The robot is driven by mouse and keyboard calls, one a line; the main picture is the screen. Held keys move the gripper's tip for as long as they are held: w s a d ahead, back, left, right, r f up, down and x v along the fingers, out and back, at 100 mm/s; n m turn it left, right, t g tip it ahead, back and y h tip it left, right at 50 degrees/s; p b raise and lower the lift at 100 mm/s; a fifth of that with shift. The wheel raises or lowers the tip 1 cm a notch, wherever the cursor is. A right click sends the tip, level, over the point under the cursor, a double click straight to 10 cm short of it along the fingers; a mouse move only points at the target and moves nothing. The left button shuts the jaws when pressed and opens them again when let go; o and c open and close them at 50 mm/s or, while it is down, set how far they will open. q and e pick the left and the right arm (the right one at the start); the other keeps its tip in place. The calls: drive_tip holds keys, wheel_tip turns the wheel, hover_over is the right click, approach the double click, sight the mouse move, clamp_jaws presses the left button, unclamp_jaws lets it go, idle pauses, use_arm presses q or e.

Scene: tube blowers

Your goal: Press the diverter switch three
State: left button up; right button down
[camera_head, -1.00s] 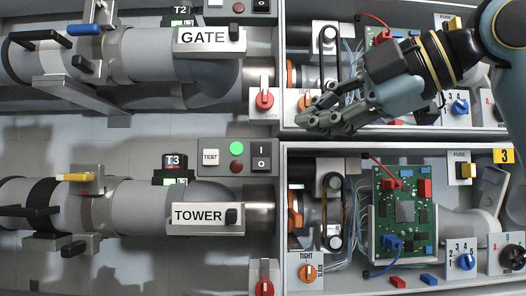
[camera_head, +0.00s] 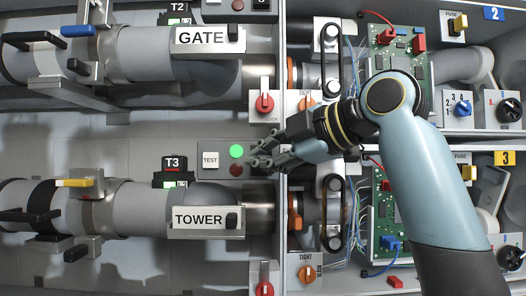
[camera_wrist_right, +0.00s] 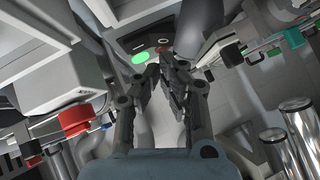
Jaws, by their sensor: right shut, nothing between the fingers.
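The unit-three control panel (camera_head: 222,150) beside the T3 display (camera_head: 174,170) carries a TEST button (camera_head: 210,160), a lit green light (camera_head: 236,151) and a dark red light (camera_head: 236,170). The I/O rocker switch on its right side is mostly hidden behind the fingers. My right gripper (camera_head: 258,161) is shut and empty, its tips over that panel's right part in the head view. Whether it touches the switch I cannot tell. In the right wrist view, the closed fingers (camera_wrist_right: 160,72) point toward the green light (camera_wrist_right: 139,58). My left gripper is not in view.
The TOWER sign (camera_head: 198,219) with its black knob lies just below the panel. A red knob (camera_head: 264,104) stands above. The GATE unit sign (camera_head: 205,38) is higher up. My right arm covers part of the unit-three circuit board (camera_head: 388,215).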

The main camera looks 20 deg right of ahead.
drive_tip(key=shift+w+d+f, duration=0.15)
drive_tip(key=shift+w, duration=0.2)
